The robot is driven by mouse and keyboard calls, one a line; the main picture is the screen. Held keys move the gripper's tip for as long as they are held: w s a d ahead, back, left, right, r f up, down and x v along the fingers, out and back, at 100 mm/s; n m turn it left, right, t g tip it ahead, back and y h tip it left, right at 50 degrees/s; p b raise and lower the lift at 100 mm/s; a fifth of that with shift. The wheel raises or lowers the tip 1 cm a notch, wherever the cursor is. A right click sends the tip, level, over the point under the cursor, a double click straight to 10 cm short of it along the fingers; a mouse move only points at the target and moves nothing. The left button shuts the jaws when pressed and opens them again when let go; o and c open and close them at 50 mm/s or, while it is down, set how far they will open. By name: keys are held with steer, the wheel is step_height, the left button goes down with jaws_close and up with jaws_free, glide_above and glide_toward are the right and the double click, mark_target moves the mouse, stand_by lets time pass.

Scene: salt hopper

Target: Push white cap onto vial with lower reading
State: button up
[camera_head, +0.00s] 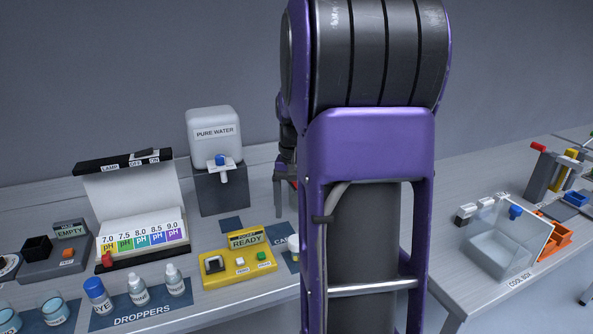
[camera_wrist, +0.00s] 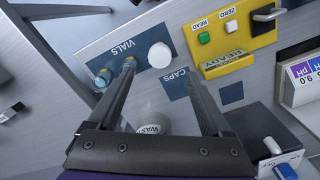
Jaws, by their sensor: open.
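In the wrist view my gripper (camera_wrist: 158,66) is open, its two fingers spread over the bench. A round white cap-like thing (camera_wrist: 160,55) shows between the fingertips, at the edge of the mat marked VIALS (camera_wrist: 112,52); I cannot tell what is under it. No vial reading shows.
A pale jar marked WASTE (camera_wrist: 153,124) stands between and below my fingers. The head view shows dropper bottles (camera_head: 138,289), a pH colour chart (camera_head: 140,238) and a pure water tank (camera_head: 213,135) at left. A clear cool box (camera_head: 500,250) stands on the right bench.

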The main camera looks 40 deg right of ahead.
step_height(320, 180, up, 10)
steer(key=p, duration=0.1)
stand_by(0.6)
